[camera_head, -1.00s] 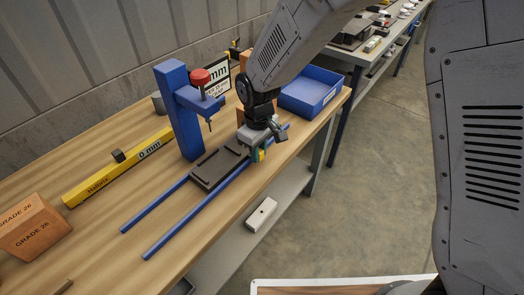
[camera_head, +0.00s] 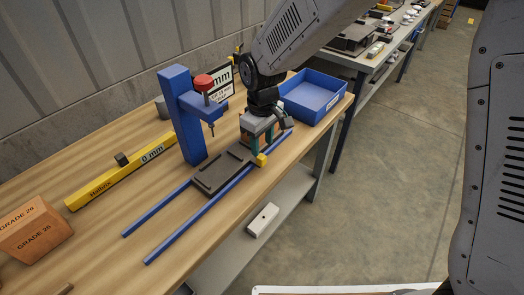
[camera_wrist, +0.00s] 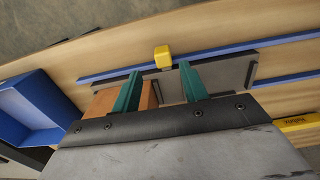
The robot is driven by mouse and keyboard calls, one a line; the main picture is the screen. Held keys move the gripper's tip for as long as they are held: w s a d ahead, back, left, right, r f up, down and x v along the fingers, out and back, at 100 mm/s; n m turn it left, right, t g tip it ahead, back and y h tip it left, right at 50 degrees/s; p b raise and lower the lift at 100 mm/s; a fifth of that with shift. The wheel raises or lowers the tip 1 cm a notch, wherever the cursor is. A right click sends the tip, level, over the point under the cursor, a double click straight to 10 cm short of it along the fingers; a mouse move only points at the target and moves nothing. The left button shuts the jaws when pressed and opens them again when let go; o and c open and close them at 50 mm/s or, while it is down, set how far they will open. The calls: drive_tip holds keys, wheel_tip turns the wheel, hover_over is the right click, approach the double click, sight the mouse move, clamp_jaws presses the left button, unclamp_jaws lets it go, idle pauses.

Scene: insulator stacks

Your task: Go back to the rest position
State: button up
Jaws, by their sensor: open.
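My gripper (camera_head: 264,148) is open above the bench, at the far end of the blue rails. In the wrist view its two teal fingers (camera_wrist: 158,84) stand apart with no object gripped. An orange-brown block (camera_wrist: 148,97) shows below and beside the left finger; its height gap to the finger is unclear. A dark carriage plate (camera_head: 222,170) lies between the blue rails (camera_head: 199,215). A yellow knob (camera_head: 262,160) sits by the plate's edge near my fingers; it also shows in the wrist view (camera_wrist: 162,56).
A blue press stand (camera_head: 182,118) with a red knob rises left of my gripper. A blue tray (camera_head: 335,104) is behind right. A yellow gauge bar (camera_head: 118,174) and a "GRADE 26" block (camera_head: 34,232) are at left. The aisle floor (camera_head: 392,165) is clear.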

drive_tip(key=shift+r, duration=1.2)
drive_tip(key=s+d+r+m, duration=0.5)
drive_tip(key=s+d+r, duration=0.3)
drive_tip(key=s+d, duration=0.4)
drive_tip(key=s+d+r+m+t, duration=0.1)
drive_tip(key=s+d+r+m, duration=0.4)
drive_tip(key=s+d, duration=0.8)
wheel_tip(320, 180, up, 3)
drive_tip(key=d, duration=0.2)
drive_tip(key=shift+d+f, duration=0.15)
drive_tip(key=shift+d, duration=0.2)
